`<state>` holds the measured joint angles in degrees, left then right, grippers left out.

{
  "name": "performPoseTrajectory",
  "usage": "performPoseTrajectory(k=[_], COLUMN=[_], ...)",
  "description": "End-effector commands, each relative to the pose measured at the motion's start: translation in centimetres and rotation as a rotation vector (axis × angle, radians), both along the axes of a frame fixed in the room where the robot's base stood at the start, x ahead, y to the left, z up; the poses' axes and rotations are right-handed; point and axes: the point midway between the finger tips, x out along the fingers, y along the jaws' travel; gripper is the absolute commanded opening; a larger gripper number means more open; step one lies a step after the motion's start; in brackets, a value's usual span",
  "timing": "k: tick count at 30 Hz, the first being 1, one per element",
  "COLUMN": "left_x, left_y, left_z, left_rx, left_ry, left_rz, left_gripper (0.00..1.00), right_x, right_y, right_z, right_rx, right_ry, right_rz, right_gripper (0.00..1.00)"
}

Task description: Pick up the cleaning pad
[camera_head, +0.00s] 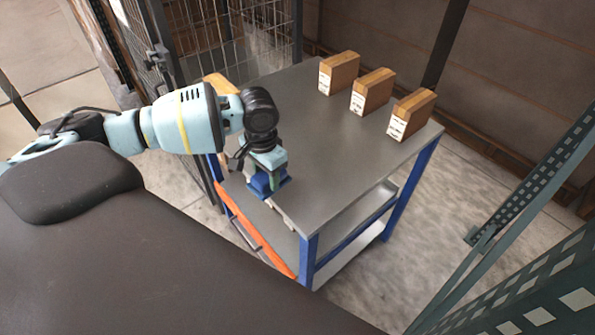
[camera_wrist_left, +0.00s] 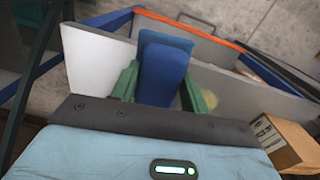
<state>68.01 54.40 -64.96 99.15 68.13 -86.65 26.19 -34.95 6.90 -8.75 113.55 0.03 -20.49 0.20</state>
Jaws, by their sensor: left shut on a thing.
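The cleaning pad is a blue block (camera_head: 262,185) at the near left edge of the metal-topped trolley (camera_head: 325,160). In the left wrist view the blue pad (camera_wrist_left: 165,68) stands between two green fingers. My left gripper (camera_head: 266,178) points down over the trolley edge and is shut on the pad. It also shows in the left wrist view (camera_wrist_left: 160,90), with one finger on each side of the pad. I cannot tell whether the pad touches the top. My right gripper is not in view.
Three wooden blocks with white labels, left (camera_head: 338,73), middle (camera_head: 372,92) and right (camera_head: 411,115), stand along the trolley's far edge. A wire mesh cage (camera_head: 230,35) is behind it. A green perforated rack upright (camera_head: 530,180) is at right. The middle of the top is clear.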

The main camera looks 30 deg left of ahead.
Motion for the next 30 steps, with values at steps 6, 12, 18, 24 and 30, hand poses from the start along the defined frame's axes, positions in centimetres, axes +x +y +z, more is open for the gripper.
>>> performPoseTrajectory(k=[6, 12, 18, 24, 30], left_x=[-2.7, -3.7, -3.9, -3.9, -3.8], left_y=[3.3, 4.6, 4.9, 4.9, 4.9], left_z=[0.3, 0.5, 0.6, 0.6, 0.6], left_rx=[0.0, -0.001, -0.001, -0.001, -0.001], left_ry=[0.001, 0.0, -0.002, -0.002, -0.002], left_rz=[0.001, 0.0, -0.002, -0.001, 0.001], left_gripper=[0.21, 0.21, 0.21, 0.41, 0.27], right_x=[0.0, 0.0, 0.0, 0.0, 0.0], right_y=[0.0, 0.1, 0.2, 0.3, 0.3], right_z=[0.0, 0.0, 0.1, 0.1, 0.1], right_rx=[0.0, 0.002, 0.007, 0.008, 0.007], right_ry=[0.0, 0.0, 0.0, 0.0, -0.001], right_rz=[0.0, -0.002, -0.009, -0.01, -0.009], right_gripper=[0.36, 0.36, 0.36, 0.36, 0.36])
